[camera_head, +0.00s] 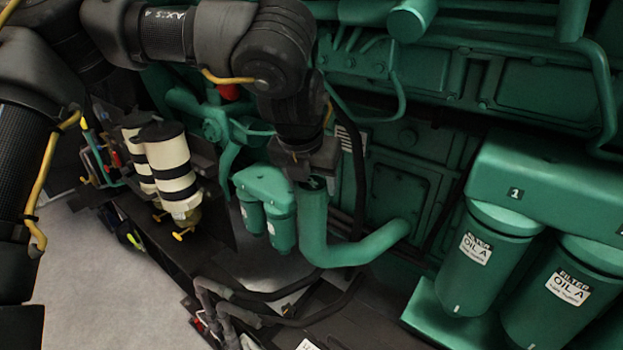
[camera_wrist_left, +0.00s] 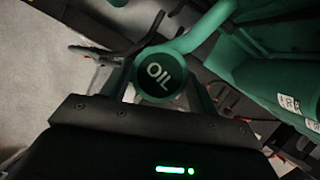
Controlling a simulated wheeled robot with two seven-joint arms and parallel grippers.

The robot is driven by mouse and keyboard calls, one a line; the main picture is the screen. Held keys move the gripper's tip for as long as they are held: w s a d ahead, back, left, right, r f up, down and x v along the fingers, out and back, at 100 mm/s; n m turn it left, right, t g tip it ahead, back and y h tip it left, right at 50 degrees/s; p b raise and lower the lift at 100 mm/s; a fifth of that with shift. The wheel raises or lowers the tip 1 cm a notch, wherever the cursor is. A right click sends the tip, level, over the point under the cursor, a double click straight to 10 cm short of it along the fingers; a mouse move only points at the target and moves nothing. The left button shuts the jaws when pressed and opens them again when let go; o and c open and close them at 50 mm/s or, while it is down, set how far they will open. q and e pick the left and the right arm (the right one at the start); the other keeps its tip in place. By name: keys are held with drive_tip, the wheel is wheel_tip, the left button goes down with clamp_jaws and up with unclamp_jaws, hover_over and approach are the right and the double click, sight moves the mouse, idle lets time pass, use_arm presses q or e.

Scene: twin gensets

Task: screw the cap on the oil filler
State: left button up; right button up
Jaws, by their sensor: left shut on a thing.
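The oil cap (camera_wrist_left: 161,76) is a round black disc with a green rim and the white word OIL, seen face-on in the left wrist view. My left gripper (camera_wrist_left: 160,88) is shut on it, with a finger on each side. In the head view my left gripper (camera_head: 314,180) points down at the top of the oil filler (camera_head: 314,225), a thick green pipe that rises from an elbow. The gripper hides most of the cap and the pipe's mouth there. I cannot tell whether the cap is seated or just above the mouth. My right gripper is not in view.
Green oil filters (camera_head: 475,258) hang under a housing on the right. Smaller green filters (camera_head: 266,208) stand just left of the pipe. Cream-and-black canisters (camera_head: 172,168) are farther left. The green engine block (camera_head: 400,190) is close behind. Bare floor (camera_head: 100,270) shows at lower left.

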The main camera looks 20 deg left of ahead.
use_arm(q)
drive_tip(key=shift+c, duration=0.8)
drive_tip(key=m+p, duration=0.1)
drive_tip(key=m, duration=0.1)
drive_tip(key=shift+a+r+m+h, duration=0.1)
drive_tip(key=shift+a+m+h, duration=0.05)
drive_tip(key=shift+m+h, duration=0.2)
drive_tip(key=shift+m+h+p, duration=0.45)
drive_tip(key=shift+m, duration=0.4)
drive_tip(key=shift+g, duration=0.3)
drive_tip(key=shift+m+h+p, duration=0.3)
drive_tip(key=shift+m+p, duration=0.3)
drive_tip(key=shift+m, duration=0.4)
drive_tip(key=shift+w+a+m+g+h+p, duration=0.15)
drive_tip(key=shift+m+g+h+p, duration=0.25)
drive_tip(key=shift+m, duration=0.6)
drive_tip(key=shift+f+m, duration=0.2)
drive_tip(key=shift+m, duration=0.2)
